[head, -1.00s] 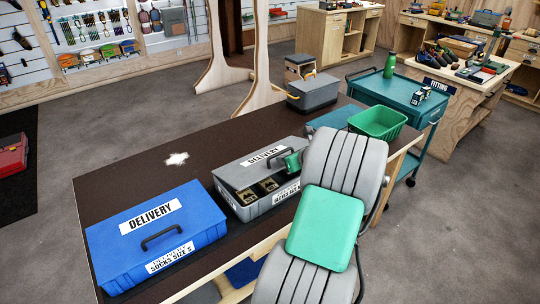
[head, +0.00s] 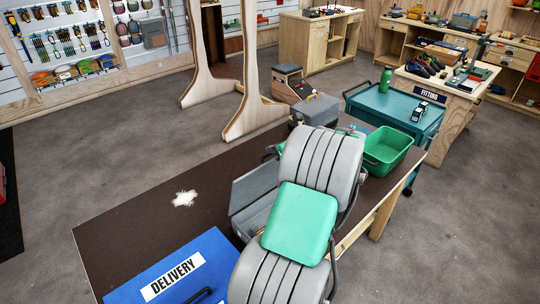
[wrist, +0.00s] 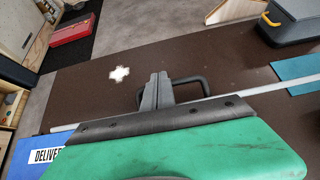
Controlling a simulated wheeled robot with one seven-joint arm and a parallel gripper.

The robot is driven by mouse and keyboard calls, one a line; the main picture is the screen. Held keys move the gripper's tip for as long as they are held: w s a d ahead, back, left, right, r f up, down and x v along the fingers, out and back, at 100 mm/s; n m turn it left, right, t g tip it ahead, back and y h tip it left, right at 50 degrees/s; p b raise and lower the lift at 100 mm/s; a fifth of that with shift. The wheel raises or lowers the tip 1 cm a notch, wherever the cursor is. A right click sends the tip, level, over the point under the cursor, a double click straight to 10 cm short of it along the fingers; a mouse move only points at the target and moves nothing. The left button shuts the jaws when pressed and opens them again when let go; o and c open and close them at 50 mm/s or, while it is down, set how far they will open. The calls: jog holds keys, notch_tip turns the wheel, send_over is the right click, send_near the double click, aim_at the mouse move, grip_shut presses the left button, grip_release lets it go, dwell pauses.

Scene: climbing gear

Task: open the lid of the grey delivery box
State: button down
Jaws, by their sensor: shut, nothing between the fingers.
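The grey delivery box (head: 251,218) stands on the dark table, partly hidden behind my arm in the head view. Its lid (head: 256,187) is tilted up, roughly upright, at the far side of the box. In the wrist view the lid (wrist: 262,89) shows nearly edge-on as a pale strip, with its dark handle (wrist: 198,80) sticking out on the far side. My gripper (wrist: 160,76) is shut and empty, its fingertips close beside the handle; I cannot tell whether they touch. In the head view my arm hides the fingers.
A blue delivery box (head: 180,272) stands at the near left of the table. A grey case (head: 314,110) and a green basket (head: 388,152) stand at the far end. A teal cart (head: 400,108) is beyond. The table's left part is bare around a white patch (head: 185,198).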

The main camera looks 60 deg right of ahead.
jog(key=w+d+f+g, duration=0.1)
jog(key=w+d+g, duration=0.1)
jog(key=w, duration=0.9)
jog(key=shift+d+f+g+y, duration=0.15)
jog(key=shift+g+y, duration=0.25)
jog(key=shift+g, duration=0.5)
jog(key=shift+s, duration=0.1)
